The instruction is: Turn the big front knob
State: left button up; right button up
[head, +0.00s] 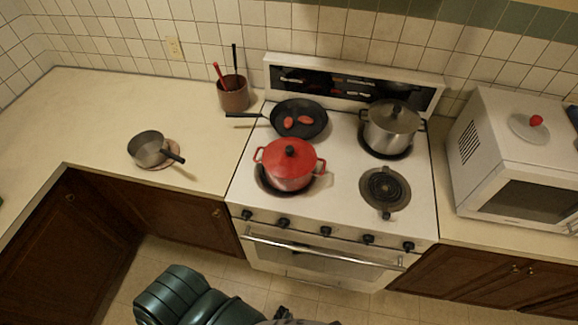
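A row of several dark knobs runs along the front panel of the white stove (235,190), above the oven door handle (320,249). They include a far left knob (247,214), a left knob (283,223), a middle knob (325,230), a right knob (368,239) and a far right knob (408,246). From here I cannot tell which is the big one. Parts of my own green and dark body show at the bottom, apart from the knobs. I make out neither gripper's fingers.
A red lidded pot (289,168), a black pan (299,119) with red pieces and a steel lidded pot (390,130) stand on the stove. The front right burner (384,190) is bare. A saucepan (148,149) and utensil crock (233,94) stand left, a microwave (520,160) right.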

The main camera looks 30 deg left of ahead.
aim_at(247, 214)
jog(key=i+j+u, duration=0.1)
jog(key=u, duration=1.5)
jog(key=l+z, duration=0.2)
jog(key=z, duration=0.15)
